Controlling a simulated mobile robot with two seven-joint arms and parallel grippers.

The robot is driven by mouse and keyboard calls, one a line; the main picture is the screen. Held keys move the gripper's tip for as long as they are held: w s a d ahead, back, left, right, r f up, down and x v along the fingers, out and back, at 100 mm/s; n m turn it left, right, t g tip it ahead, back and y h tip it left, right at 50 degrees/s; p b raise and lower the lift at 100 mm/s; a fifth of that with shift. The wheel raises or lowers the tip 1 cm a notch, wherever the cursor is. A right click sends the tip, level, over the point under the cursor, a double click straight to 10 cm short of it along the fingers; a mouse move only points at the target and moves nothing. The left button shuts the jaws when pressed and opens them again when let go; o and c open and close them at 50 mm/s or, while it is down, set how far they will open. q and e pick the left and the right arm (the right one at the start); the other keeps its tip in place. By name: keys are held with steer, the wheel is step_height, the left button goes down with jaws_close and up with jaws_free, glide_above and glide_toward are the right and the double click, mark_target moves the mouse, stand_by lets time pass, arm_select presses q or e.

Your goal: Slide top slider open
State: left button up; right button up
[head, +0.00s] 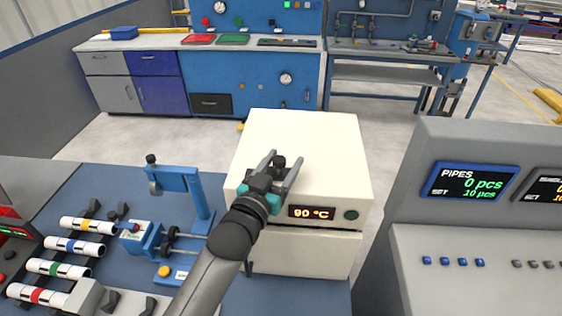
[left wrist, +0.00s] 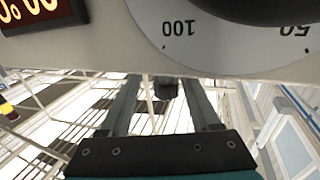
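The white box-shaped heater (head: 305,140) stands in the middle of the head view, with a 90 °C display (head: 311,212) on its front. A small dark block (head: 279,161), which may be the slider's knob, shows between the fingers of my left gripper (head: 284,172). It also shows in the left wrist view (left wrist: 166,86), between and near the fingertips. The fingers are apart, with gaps on both sides of the block; the gripper (left wrist: 163,95) is open. The slider itself cannot be made out clearly. My right gripper is not in view.
A dial (left wrist: 215,30) marked 100 and 50 is close in the left wrist view. Left of the heater are a blue stand (head: 185,185) and several banded pipes, including a yellow-banded one (head: 87,226). A grey console (head: 480,235) with a PIPES screen stands at right.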

arm_select(q)
steer(key=shift+a, duration=0.15)
steer(key=shift+s+a, duration=0.3)
steer(key=shift+s, duration=0.2)
steer(key=v, duration=1.4)
steer(key=shift+b, duration=0.45)
